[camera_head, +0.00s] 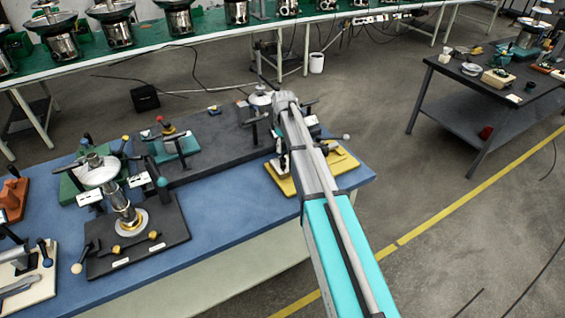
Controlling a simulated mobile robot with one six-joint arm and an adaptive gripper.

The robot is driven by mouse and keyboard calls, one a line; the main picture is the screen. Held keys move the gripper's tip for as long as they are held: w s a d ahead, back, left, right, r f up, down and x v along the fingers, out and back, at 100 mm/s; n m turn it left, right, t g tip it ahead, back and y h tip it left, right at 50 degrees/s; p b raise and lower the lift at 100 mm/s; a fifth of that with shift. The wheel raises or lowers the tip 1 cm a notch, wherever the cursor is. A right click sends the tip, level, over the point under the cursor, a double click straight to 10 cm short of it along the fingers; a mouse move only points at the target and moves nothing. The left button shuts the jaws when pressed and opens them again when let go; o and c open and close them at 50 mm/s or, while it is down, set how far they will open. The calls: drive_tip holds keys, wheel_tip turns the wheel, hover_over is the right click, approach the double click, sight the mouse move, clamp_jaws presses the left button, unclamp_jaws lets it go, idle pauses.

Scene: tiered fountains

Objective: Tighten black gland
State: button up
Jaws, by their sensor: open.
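My arm reaches up from the lower right, and its far end is over the right part of the blue table (250,205). My gripper (283,168) shows only as a small, partly hidden shape below that end, beside a yellow plate (341,163) with fittings. It is open, and I see nothing held in it. I cannot pick out the black gland with certainty. Small dark fittings stand around the yellow plate, partly behind my arm. A black plate (165,238) at the front left bears a steel cylinder (124,209) on a brass-coloured ring.
A dark grey plate (225,150), a teal fixture (174,147) and a round steel bowl (97,170) crowd the blue table. A green bench (200,52) with machines stands behind. A dark table (440,98) is at right. Open floor lies between.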

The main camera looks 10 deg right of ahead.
sight(283, 159)
drive_tip(key=shift+f+b, duration=3.1)
drive_tip(key=shift+f, duration=0.25)
drive_tip(key=shift+c, duration=0.2)
clamp_jaws()
drive_tip(key=shift+a, duration=0.2)
drive_tip(key=shift+d, duration=0.1)
